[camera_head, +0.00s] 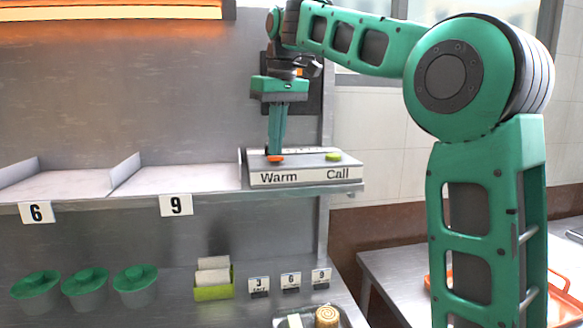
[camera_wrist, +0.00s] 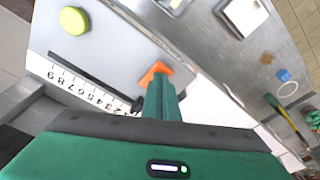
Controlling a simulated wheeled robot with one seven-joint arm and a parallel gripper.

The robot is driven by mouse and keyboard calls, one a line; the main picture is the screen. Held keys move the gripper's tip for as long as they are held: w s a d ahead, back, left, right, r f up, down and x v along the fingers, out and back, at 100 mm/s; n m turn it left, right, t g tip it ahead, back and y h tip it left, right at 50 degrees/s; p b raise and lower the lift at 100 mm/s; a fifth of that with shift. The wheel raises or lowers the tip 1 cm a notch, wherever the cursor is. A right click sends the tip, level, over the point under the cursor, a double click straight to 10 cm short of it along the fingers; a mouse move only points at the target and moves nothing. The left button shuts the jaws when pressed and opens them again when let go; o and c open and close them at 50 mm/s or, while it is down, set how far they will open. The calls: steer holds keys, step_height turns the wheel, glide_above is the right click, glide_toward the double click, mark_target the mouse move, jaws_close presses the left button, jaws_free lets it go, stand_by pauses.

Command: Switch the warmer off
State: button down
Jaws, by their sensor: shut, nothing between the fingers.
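The control box (camera_head: 305,177) stands on the right end of the shelf, its front lettered "Warm" and "Call". An orange button or switch (camera_head: 274,159) sits above "Warm"; it also shows in the wrist view (camera_wrist: 152,70), partly hidden by my fingers. A yellow-green button (camera_head: 333,156) sits above "Call" and shows in the wrist view (camera_wrist: 74,20). The warmer (camera_head: 110,10) glows orange at the top left. My gripper (camera_head: 276,152) is shut and empty, pointing down with its fingertips right at the orange button. I cannot tell whether they press it.
A numbered scale with a dark slot (camera_wrist: 90,80) lies on the box top. The shelf (camera_head: 180,180) left of the box is bare between dividers, with tags 6 and 9. Below stand green-lidded cups (camera_head: 136,285), a green holder (camera_head: 213,290) and small number cards (camera_head: 290,282).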

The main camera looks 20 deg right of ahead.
steer(key=shift+f, duration=0.35)
steer(key=shift+r, duration=0.15)
step_height(320, 180, up, 7)
stand_by(1.0)
stand_by(0.4)
